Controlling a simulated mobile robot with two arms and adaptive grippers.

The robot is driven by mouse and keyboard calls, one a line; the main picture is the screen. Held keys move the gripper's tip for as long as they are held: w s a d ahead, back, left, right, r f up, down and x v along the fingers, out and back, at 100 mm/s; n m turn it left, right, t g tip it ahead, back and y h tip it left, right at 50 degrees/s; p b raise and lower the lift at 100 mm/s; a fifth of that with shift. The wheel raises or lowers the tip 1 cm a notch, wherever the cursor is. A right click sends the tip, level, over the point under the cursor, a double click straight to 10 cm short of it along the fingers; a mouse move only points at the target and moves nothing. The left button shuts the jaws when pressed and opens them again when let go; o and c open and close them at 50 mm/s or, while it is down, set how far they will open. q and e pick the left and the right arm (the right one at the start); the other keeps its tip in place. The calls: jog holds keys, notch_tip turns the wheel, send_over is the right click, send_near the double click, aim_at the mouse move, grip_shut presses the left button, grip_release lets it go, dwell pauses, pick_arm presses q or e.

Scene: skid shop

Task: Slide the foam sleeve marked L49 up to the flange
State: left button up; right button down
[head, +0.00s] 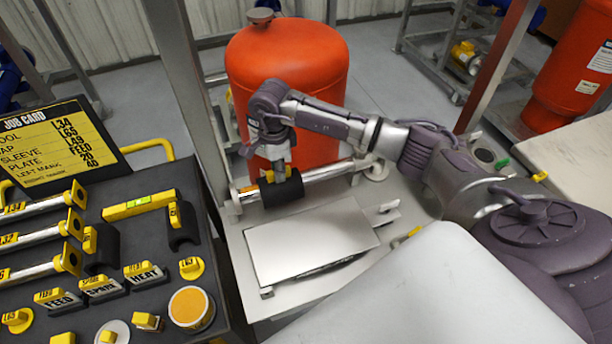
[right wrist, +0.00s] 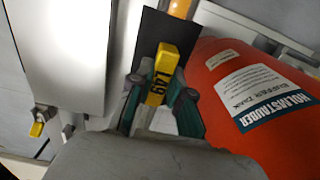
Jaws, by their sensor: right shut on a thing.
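The black foam sleeve (head: 284,194) sits on a horizontal silver pipe (head: 326,174) in front of the red tank. Pale flange-like ends stand at the pipe's right (head: 376,171) and left (head: 232,207). My left gripper is not in view.
The red tank (head: 290,70) stands close behind the pipe. A pale plate (head: 310,240) lies in front of it. A dark bench (head: 140,265) at left holds pipes, other sleeves, tags and a spirit level. A job card (head: 50,140) stands there.

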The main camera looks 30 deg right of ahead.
aim_at(259, 183)
jog(key=shift+a, duration=0.15)
jog(key=shift+w+a+b, duration=0.2)
jog(key=shift+a+b, duration=0.1)
jog(key=shift+a, duration=0.5)
jog(key=shift+w+a+b, duration=0.2)
jog(key=shift+a+b, duration=0.05)
jog(key=shift+a, duration=0.5)
jog(key=shift+w+a+b, duration=0.2)
jog(key=shift+a+b, duration=0.15)
jog(key=shift+a, duration=0.55)
jog(key=c, duration=1.2)
grip_release()
jog(key=shift+o, duration=0.2)
jog(key=shift+r, duration=0.1)
jog(key=shift+r+p, duration=1.85)
jog(key=shift+r, duration=1.6)
